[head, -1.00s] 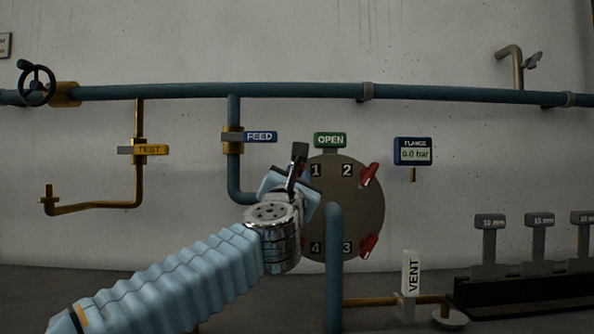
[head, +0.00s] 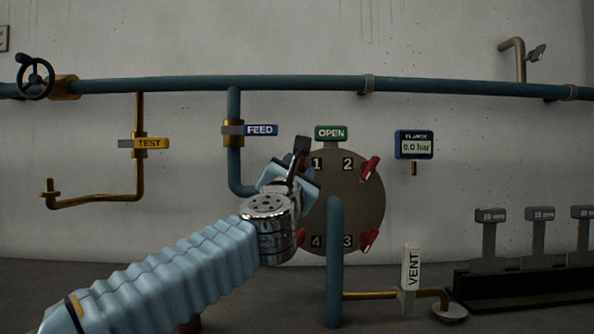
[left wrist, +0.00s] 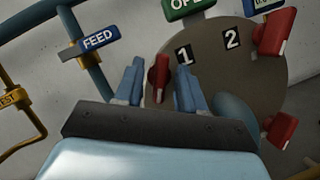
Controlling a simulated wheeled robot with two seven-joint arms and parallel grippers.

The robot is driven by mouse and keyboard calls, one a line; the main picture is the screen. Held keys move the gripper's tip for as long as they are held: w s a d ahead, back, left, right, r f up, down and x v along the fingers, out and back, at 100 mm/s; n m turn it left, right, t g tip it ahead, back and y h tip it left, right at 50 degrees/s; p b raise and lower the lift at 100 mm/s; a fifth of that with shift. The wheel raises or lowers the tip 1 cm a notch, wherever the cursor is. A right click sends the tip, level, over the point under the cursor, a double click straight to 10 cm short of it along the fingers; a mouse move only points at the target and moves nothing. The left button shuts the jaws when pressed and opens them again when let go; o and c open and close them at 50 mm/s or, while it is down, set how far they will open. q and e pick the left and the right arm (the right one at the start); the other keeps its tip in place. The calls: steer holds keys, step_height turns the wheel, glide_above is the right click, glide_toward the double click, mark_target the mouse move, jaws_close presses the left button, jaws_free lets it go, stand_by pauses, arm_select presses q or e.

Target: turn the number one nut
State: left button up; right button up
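A round grey flange plate (head: 345,200) carries the numbers 1 to 4 with red nuts near its rim. The number one nut (left wrist: 158,77) is red and shows beside the "1" label (left wrist: 185,54) in the left wrist view. My left gripper (left wrist: 157,80) is open, with one finger on each side of this nut and a small gap on both sides. I cannot tell how deep the nut sits between the fingers. In the head view my left gripper (head: 299,160) covers most of that nut. My right gripper is not in view.
A blue upright pipe (head: 334,265) stands before the plate's lower part. The FEED pipe (head: 234,170) runs close at the left. An OPEN tag (head: 331,133) sits above the plate. The gauge (head: 414,145) reads 0.0 bar. Labelled tools (head: 489,235) stand in a rack at right.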

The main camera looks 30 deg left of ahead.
arm_select(q)
steer(key=shift+f, duration=0.1)
steer(key=b+v, duration=0.2)
steer(key=v, duration=1.1)
steer(key=shift+s, duration=0.35)
steer(key=shift+d+f, duration=0.1)
steer(key=shift+f, duration=0.05)
